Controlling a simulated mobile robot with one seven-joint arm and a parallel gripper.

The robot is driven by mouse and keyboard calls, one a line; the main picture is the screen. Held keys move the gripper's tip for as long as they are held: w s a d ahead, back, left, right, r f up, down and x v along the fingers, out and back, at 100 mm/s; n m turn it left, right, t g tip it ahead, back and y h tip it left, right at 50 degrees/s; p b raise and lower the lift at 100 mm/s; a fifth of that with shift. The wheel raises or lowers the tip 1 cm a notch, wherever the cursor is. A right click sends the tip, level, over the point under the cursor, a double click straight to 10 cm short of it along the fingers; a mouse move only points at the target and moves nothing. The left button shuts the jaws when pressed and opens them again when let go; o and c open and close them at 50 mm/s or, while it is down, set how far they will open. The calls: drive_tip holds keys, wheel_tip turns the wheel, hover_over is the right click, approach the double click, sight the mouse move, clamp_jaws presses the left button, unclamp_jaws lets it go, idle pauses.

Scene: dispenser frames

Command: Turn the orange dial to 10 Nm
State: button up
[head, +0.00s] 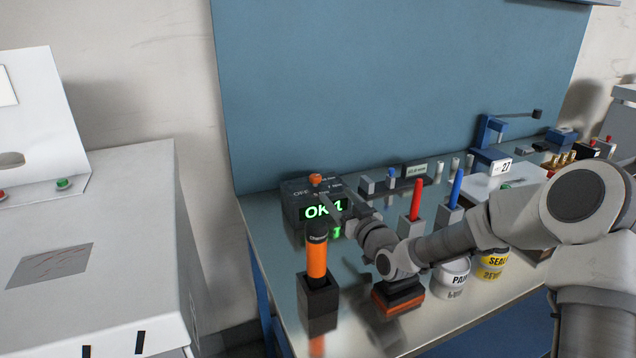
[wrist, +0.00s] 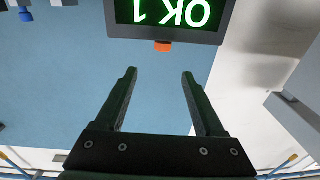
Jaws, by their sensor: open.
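The orange dial (head: 315,180) sits on top of a dark box (head: 292,205), near its back edge. Small white lettering beside it looks like "OFF"; I cannot read where the dial points. The box's green display (head: 318,211) reads "OK" and a further character partly covered by my gripper. In the wrist view the display (wrist: 165,12) is upside down and reads "OK 1", with the orange dial (wrist: 163,46) just below it. My gripper (wrist: 159,74) is open and empty, its fingers apart from the dial, which lies beyond and between the fingertips. In the head view my gripper (head: 346,205) is by the box's right front.
An orange-handled tool (head: 316,258) stands in a black holder (head: 318,298) in front of the box. Red (head: 416,200) and blue (head: 456,188) handled tools stand to the right. Cans (head: 450,274) and an orange-black block (head: 398,297) lie below my arm. A blue panel (head: 400,80) rises behind.

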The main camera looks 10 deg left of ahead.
sight(318, 181)
drive_tip(key=shift+h, duration=0.3)
drive_tip(key=x, duration=1.1)
drive_tip(key=shift+s+a+f, duration=0.25)
drive_tip(key=shift+a+f, duration=0.05)
drive_tip(key=shift+a, duration=0.1)
clamp_jaws()
